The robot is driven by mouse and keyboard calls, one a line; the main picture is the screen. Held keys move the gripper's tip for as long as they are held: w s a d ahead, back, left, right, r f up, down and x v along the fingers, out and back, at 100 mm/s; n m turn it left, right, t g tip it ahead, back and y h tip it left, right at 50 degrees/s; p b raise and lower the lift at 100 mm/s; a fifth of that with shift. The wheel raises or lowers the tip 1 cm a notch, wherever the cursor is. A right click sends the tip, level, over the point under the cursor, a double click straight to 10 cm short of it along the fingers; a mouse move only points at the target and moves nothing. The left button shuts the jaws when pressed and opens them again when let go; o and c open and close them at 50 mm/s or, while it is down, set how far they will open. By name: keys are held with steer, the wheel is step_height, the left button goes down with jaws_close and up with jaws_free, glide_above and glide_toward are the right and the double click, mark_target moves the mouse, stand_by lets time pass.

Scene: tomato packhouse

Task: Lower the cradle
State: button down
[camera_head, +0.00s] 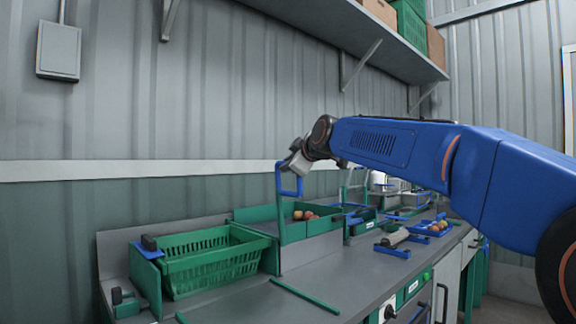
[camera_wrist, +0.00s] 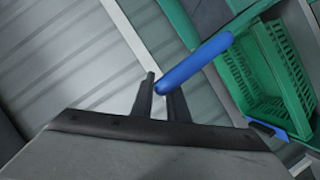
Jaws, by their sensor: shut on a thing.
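My gripper (camera_head: 291,165) is shut on a blue handle (camera_head: 291,186) at the top of an upright green lever (camera_head: 279,225). In the wrist view, the fingers of my gripper (camera_wrist: 162,88) close around one end of the blue handle bar (camera_wrist: 200,59). The lever stands at the right side of a green slatted crate (camera_head: 215,268). The crate sits between green side plates (camera_head: 146,280), which look like the cradle. The crate also shows at the upper right of the wrist view (camera_wrist: 262,60). It looks empty. The cradle's underside is hidden.
A green bin with red and orange tomatoes (camera_head: 303,215) stands right of the lever. Blue fixtures (camera_head: 392,249) and more tomatoes (camera_head: 437,227) lie farther along the grey bench (camera_head: 290,296). A shelf (camera_head: 345,35) hangs above. The wall is close behind.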

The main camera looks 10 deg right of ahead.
steer(key=shift+s+a+f, duration=0.1)
steer(key=shift+a+f, duration=0.05)
steer(key=c, duration=1.7)
jaws_free()
steer(key=shift+s+a, duration=0.1)
steer(key=shift+a, duration=0.05)
steer(key=shift+s+d+r, duration=0.25)
steer(key=shift+s, duration=0.2)
steer(key=v, duration=1.6)
steer(key=shift+s+d, duration=0.1)
steer(key=shift+d, duration=0.1)
steer(key=s+d+f+m+g+h, duration=0.1)
steer(key=s+d+f+m+g, duration=0.2)
steer(key=s+f, duration=0.7)
steer(key=s+d+f+m+g+h, duration=0.2)
steer(key=s+d+f+m, duration=0.3)
steer(key=f, duration=2)
steer(key=s+d+f+m+g+h, duration=0.1)
steer(key=s+d+f+m+g, duration=0.3)
steer(key=s+f, duration=1.3)
steer(key=shift+s+d+f+m+g+h, duration=0.1)
steer(key=shift+m+g+h, duration=0.05)
steer(key=shift+m, duration=0.35)
steer(key=shift+d+f+m+g+h, duration=0.1)
steer(key=shift+d+m+g+h, duration=0.05)
steer(key=shift+m, duration=0.35)
